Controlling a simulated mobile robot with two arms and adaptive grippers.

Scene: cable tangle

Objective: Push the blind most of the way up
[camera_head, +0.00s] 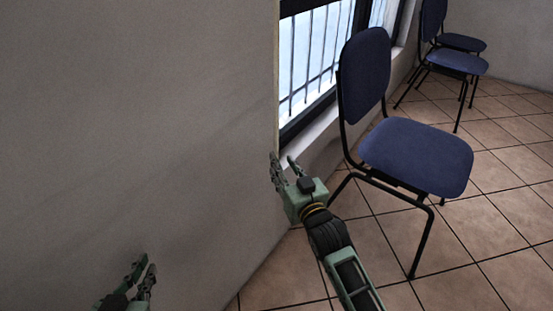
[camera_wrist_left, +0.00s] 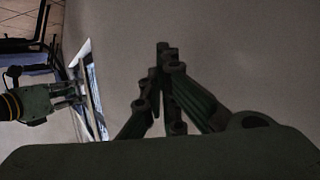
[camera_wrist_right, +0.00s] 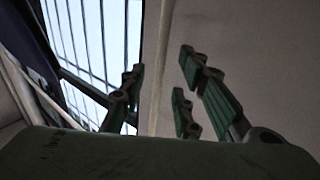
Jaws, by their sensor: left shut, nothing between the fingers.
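No blind can be made out for certain. A pale vertical strip (camera_head: 278,80) runs along the wall's edge beside the window (camera_head: 310,55); I cannot tell whether it is part of a blind or the wall corner. My right gripper (camera_head: 282,161) is open and empty at the lower end of this strip. In the right wrist view, the strip (camera_wrist_right: 157,75) shows between its spread fingers (camera_wrist_right: 160,68); contact cannot be told. My left gripper (camera_head: 146,267) is low at the bottom left, in front of the plain wall. Its fingers are together and empty in the left wrist view (camera_wrist_left: 164,55).
A blue chair (camera_head: 415,155) stands just right of my right gripper, close to the window. More blue chairs (camera_head: 455,62) stand further back. Dark bars cross the window. The grey wall (camera_head: 130,110) fills the left side. Tiled floor (camera_head: 490,240) is clear at the lower right.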

